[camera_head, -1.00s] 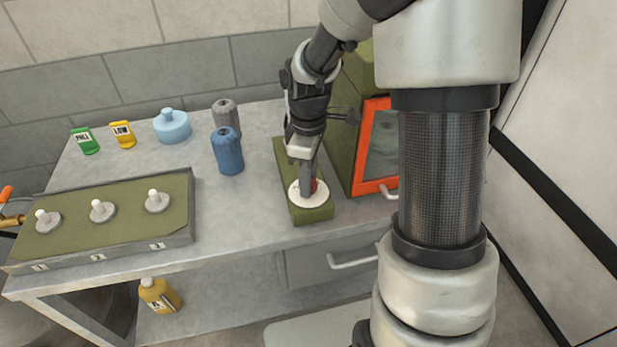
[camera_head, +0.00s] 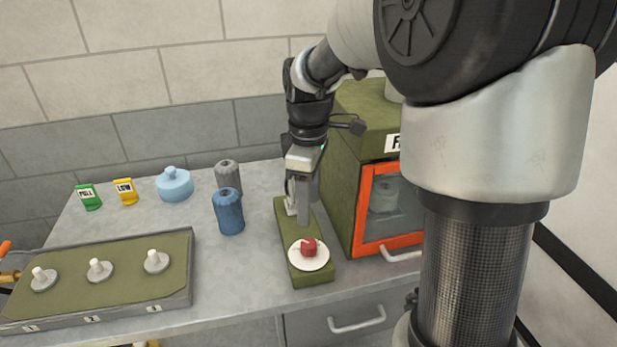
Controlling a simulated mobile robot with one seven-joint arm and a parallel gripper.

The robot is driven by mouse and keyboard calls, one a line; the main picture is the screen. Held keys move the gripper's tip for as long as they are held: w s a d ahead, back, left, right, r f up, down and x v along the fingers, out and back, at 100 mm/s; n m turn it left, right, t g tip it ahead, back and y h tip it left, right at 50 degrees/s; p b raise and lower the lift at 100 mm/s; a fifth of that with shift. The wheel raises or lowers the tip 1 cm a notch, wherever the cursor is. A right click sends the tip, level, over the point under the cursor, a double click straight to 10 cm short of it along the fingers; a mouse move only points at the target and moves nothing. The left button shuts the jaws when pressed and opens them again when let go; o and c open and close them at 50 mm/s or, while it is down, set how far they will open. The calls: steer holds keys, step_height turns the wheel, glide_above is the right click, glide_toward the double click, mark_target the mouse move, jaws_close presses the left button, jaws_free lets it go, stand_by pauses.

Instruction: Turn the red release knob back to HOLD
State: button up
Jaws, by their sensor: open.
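The red release knob (camera_head: 309,247) sits on a round white dial (camera_head: 310,262) at the front end of a narrow olive base (camera_head: 314,276). It shows clear of my gripper. Any HOLD mark on the dial is too small to read. My gripper (camera_head: 303,218) is open and points down over the base, above and behind the knob, apart from it. The gap between its fingers is hard to see from this side.
An olive cabinet (camera_head: 341,185) with an orange-framed window (camera_head: 364,210) stands close on the right. A blue spool (camera_head: 229,211) and a grey spool (camera_head: 228,175) stand left. A panel with numbered pegs (camera_head: 120,262) lies front left. Bare worktop (camera_head: 255,262) lies between.

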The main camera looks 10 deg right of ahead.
steer(key=shift+r, duration=2.8)
steer(key=s+r+m+t+p, duration=0.2)
steer(key=s+r+m, duration=0.2)
steer(key=s, duration=0.5)
steer(key=s+r+m+t+p, duration=0.2)
steer(key=s+r+m+t, duration=0.1)
steer(key=s+m, duration=0.5)
steer(key=shift+s+r+t+p, duration=0.3)
steer(key=shift+s+r, duration=0.2)
steer(key=shift+s, duration=0.05)
steer(key=shift+d, duration=0.1)
